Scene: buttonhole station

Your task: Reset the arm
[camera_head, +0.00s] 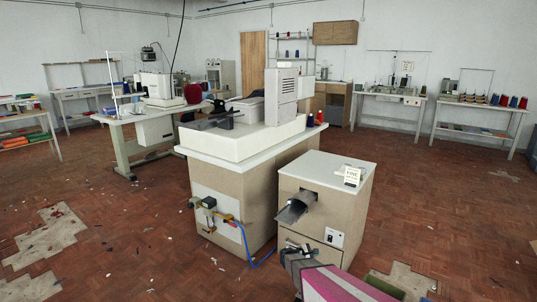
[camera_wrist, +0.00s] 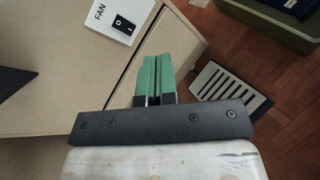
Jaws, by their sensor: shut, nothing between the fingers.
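My gripper (camera_wrist: 157,75) shows in the wrist view with two green fingers side by side. They are pressed together with nothing between them. A beige cabinet (camera_wrist: 60,85) with a switch marked FAN (camera_wrist: 124,22) fills the left of that view, beyond the fingers. I cannot tell whether the fingertips touch it. In the head view the same small cabinet (camera_head: 300,210) stands right of centre, with its FAN switch (camera_head: 333,236) on the front. I cannot make out the fingers in the head view.
A larger machine cabinet (camera_head: 218,180) stands left of the small one, with a blue hose (camera_head: 245,245) at its base. A green bin (camera_wrist: 275,25) and a grey floor grille (camera_wrist: 230,97) lie right of the fingers. Open wooden floor (camera_head: 450,210) extends to the right.

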